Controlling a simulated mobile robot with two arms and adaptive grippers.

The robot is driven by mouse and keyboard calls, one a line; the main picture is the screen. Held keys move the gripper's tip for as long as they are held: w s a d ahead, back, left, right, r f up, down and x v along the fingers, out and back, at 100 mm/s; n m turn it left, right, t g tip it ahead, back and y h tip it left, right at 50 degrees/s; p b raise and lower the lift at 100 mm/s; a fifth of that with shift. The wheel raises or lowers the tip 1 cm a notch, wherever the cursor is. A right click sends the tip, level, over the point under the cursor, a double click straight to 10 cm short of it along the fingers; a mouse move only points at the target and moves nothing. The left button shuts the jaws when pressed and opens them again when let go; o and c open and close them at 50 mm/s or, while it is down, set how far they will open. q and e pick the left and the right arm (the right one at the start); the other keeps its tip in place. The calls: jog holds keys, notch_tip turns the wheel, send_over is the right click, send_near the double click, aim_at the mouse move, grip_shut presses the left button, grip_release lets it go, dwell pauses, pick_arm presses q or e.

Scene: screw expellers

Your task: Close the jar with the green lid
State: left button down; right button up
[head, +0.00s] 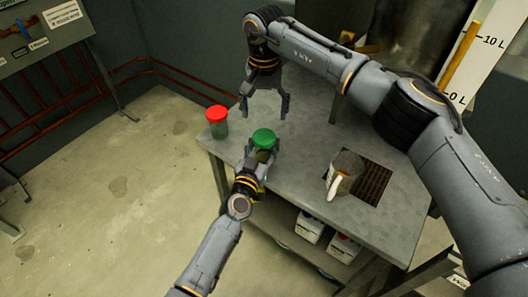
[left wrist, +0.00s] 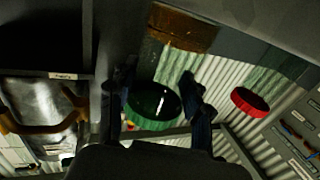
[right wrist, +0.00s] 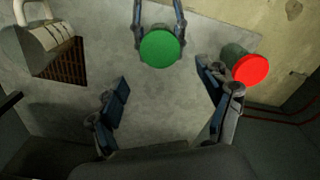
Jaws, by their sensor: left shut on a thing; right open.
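The green lid (head: 263,137) sits on top of a jar (head: 263,154) near the table's left front edge. I cannot tell whether it is fully screwed on. My left gripper (head: 256,164) is shut around this jar below the lid. In the left wrist view the round green lid (left wrist: 155,105) shows between the fingers. My right gripper (head: 265,107) is open and empty above the table, behind the jar. In the right wrist view the green lid (right wrist: 160,48) lies beyond the open fingers (right wrist: 168,92), apart from them.
A jar with a red lid (head: 217,115) stands at the table's left corner; its lid also shows in the right wrist view (right wrist: 251,69). The table (head: 300,130) is bare between.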

aim_at(264, 136)
jog(key=n, duration=0.3)
jog(key=shift+f, duration=0.1)
jog(key=shift+f, duration=3.9)
